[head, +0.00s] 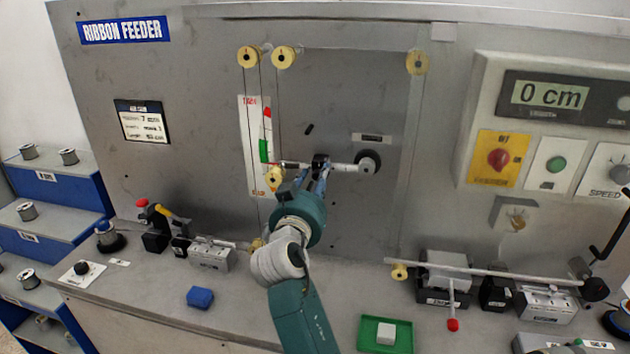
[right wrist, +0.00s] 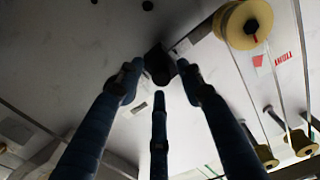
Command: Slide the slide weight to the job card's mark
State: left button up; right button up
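The slide weight (head: 320,162) is a small black block on a pale horizontal arm (head: 342,167), which runs to a round dark pivot (head: 368,163). In the right wrist view the dark block (right wrist: 158,64) lies just beyond my fingertips. My right gripper (head: 313,177) reaches up to it from below. Its three blue fingers (right wrist: 160,82) are spread around the block, with small gaps showing, so it looks open. The job card (head: 143,120) hangs on the panel at left; its print is too small to read surely. My left gripper is not in view.
Yellow rollers (head: 284,57) and thin ribbon lines stand close left of the arm. A red-green scale strip (head: 258,145) is behind them. The bench holds a blue block (head: 200,298), a green tray (head: 364,336) and a rod assembly (head: 490,272). The display (head: 549,95) reads 0 cm.

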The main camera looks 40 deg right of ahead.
jog(key=shift+r, duration=0.25)
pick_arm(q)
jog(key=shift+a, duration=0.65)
pick_arm(e)
notch_tip(320, 180, up, 10)
jog(key=shift+f, duration=0.25)
